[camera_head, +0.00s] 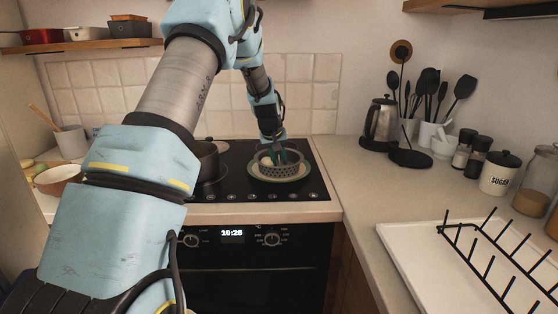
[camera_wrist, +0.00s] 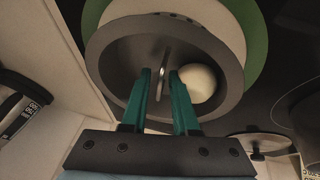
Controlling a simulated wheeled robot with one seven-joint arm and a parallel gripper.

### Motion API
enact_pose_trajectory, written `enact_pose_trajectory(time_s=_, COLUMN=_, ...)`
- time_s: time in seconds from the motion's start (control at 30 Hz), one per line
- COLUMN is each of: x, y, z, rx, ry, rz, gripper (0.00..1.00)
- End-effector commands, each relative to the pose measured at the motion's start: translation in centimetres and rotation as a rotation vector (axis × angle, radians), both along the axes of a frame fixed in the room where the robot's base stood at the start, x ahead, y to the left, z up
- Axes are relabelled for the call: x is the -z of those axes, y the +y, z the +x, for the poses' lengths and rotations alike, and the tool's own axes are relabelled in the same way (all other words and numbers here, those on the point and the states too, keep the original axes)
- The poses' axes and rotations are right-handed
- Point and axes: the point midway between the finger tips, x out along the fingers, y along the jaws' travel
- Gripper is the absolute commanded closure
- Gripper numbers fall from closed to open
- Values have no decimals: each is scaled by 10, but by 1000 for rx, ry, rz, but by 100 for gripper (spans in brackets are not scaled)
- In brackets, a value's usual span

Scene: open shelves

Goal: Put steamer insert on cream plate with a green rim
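The steamer insert (camera_head: 280,168) is a grey perforated bowl over the cream plate with a green rim (camera_head: 256,174) on the cooktop. In the wrist view the insert (camera_wrist: 110,62) has a thin upright post in its middle and a pale round item (camera_wrist: 198,83) inside. The plate's green rim (camera_wrist: 258,42) shows behind it at the upper right. My gripper (camera_head: 279,153) reaches down into the insert from above. Its two teal fingers (camera_wrist: 161,75) stand apart on either side of the post, with gaps visible. The contact between insert and plate is hidden.
A dark pot (camera_head: 205,158) stands left of the plate on the black cooktop (camera_head: 235,184). The counter to the right holds a kettle (camera_head: 381,124), utensils, jars and a white tray with a black rack (camera_head: 420,255). The counter between cooktop and tray is clear.

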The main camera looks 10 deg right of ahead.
Motion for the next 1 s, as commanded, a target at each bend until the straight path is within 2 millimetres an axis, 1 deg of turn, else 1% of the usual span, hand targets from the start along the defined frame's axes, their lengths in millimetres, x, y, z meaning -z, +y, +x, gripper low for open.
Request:
enact_pose_trajectory(time_s=0.03, x=0, y=0, z=0, rx=0, ry=0, rz=0, gripper=65)
enact_pose_trajectory(time_s=0.07, x=0, y=0, z=0, rx=0, ry=0, rz=0, gripper=63)
enact_pose_trajectory(time_s=0.27, x=0, y=0, z=0, rx=0, ry=0, rz=0, gripper=63)
enact_pose_trajectory(time_s=0.43, x=-10, y=2, z=-2, rx=0, ry=-2, rz=-1, gripper=63)
enact_pose_trajectory(time_s=0.57, x=-28, y=7, z=-9, rx=0, ry=-4, rz=-2, gripper=63)
enact_pose_trajectory(time_s=0.8, x=-74, y=19, z=-27, rx=-1, ry=-5, rz=-2, gripper=63)
enact_pose_trajectory(time_s=0.9, x=-90, y=23, z=-33, rx=0, ry=-4, rz=-2, gripper=63)
enact_pose_trajectory(time_s=1.0, x=-101, y=26, z=-37, rx=0, ry=-3, rz=0, gripper=63)
